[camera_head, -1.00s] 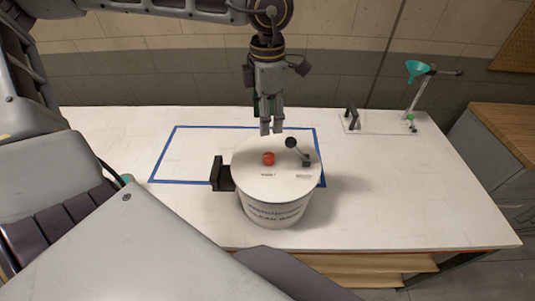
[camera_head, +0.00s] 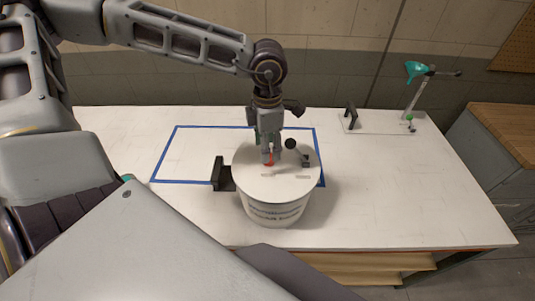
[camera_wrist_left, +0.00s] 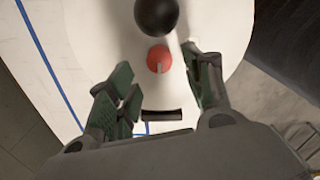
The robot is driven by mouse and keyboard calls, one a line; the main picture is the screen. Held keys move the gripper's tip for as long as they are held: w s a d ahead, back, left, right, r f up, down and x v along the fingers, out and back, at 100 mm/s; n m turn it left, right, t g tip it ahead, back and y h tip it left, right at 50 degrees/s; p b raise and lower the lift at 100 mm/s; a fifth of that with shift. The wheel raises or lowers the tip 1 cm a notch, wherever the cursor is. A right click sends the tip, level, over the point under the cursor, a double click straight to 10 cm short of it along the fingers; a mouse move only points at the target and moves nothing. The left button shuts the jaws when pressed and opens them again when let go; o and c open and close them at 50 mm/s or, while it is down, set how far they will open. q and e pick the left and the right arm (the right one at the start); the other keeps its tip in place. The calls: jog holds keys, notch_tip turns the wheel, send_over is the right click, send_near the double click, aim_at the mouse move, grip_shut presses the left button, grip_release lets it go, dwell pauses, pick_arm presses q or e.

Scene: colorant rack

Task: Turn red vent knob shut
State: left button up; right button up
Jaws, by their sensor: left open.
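The red vent knob (camera_head: 268,161) sits on the white lid of a round white bucket (camera_head: 273,210). In the left wrist view the knob (camera_wrist_left: 158,59) shows as a small red disc on the lid. My left gripper (camera_head: 268,155) points down at the knob and partly hides it in the head view. In the left wrist view its green-padded fingers (camera_wrist_left: 163,83) are apart, one on each side of the knob, with nothing held. I cannot tell whether a finger touches the knob. My right gripper is not in view.
A lever with a black ball (camera_head: 290,144) stands on the lid close beside the gripper; the ball (camera_wrist_left: 156,14) is near the knob in the wrist view. A black bracket (camera_head: 222,174) is at the bucket's left. A stand with a teal funnel (camera_head: 416,70) is at the back right.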

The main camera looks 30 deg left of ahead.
pick_arm(q)
jog(key=shift+f+p, duration=0.3)
jog(key=shift+f, duration=1.85)
jog(key=shift+c, duration=0.2)
jog(key=c, duration=1)
